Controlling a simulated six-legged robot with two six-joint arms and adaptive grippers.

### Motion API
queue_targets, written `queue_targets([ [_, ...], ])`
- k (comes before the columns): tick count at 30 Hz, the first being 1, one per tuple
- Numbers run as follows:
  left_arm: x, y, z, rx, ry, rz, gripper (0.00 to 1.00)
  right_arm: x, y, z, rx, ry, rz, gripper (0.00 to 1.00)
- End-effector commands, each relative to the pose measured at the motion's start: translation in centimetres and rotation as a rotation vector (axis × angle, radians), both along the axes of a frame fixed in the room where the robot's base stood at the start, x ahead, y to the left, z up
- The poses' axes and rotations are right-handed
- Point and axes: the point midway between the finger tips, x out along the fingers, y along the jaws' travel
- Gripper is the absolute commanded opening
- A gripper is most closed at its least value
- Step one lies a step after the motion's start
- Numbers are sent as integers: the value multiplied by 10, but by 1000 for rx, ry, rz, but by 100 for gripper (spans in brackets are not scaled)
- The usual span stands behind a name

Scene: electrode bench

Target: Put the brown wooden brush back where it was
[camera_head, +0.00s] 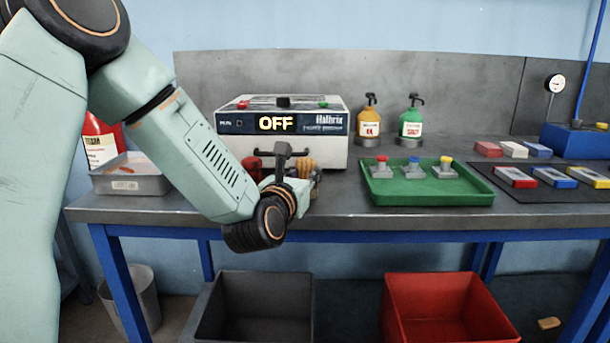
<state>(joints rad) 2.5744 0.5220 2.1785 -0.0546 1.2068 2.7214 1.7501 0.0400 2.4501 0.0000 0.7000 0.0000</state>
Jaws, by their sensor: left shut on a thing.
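My left gripper (283,160) is in front of the grey instrument box, just above the front part of the bench. It is shut on the brown wooden brush (306,166), whose brown part shows just right of the dark fingers. The gripper and wrist hide most of the brush, so I cannot tell its tilt or whether it touches the bench. A red item (252,166) shows just left of the gripper, partly hidden. My right gripper is not in view.
The instrument box (335,122) reads OFF. A green tray (430,197) with several colour-topped pieces lies to the right, before two pump bottles (368,118). A metal tray (130,185) is at left. Grey (253,275) and red (440,278) bins stand below the bench.

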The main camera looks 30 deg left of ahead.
Motion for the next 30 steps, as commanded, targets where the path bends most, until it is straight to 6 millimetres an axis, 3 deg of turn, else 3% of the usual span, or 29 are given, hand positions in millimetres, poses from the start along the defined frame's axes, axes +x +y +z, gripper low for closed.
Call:
queue_targets([
  [8, 0, 0, 0, 0, 1, 0, 51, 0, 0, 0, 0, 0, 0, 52],
  [21, 0, 0, 6, 0, 1, 0, 52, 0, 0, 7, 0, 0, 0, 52],
  [30, -53, -13, 5, -8, 2, 0, 52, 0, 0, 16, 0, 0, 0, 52],
])
